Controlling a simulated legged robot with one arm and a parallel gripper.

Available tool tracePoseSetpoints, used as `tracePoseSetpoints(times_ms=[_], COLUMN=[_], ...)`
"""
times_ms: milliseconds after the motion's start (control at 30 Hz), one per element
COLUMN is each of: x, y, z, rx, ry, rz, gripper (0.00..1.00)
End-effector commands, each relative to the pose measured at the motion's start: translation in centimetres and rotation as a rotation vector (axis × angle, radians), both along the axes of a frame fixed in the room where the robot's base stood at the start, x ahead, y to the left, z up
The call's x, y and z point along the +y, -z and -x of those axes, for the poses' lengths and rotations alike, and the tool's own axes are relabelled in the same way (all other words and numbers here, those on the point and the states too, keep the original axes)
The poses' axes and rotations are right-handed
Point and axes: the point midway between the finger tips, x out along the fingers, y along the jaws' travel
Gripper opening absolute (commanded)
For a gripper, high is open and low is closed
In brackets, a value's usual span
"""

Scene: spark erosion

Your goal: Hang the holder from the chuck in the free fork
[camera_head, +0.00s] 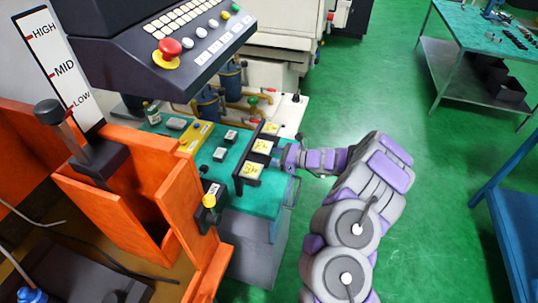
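A dark rack (246,160) with yellow-labelled places (262,146) stands on the teal top of a grey cabinet, in the middle of the view. These look like the forks. Which fork is free is too small to tell. My gripper (279,160) is at the right side of the rack, close to its dark edge. Its fingers are tiny and partly hidden, so I cannot see whether they are open or hold anything. A dark block with a yellow knob-like part (209,201) is beside the orange machine. I cannot clearly identify the chuck or the holder.
The orange machine (150,205) with a lever is left. Green floor (420,180) is open at right, between benches.

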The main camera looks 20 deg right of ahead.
Motion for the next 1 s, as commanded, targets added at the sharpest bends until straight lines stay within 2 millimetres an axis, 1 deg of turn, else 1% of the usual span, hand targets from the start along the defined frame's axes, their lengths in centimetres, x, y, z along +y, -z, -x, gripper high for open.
tracePoseSetpoints(times_ms=[767, 800, 1000], x=[-0.02, -0.02, -0.02], y=[0.26, 0.26, 0.3], z=[-0.01, -0.01, -0.02], rx=[-0.001, -0.001, -0.001], ry=[0.0, 0.0, 0.0], rz=[-0.001, -0.001, -0.001], gripper=[0.06, 0.58, 0.77])
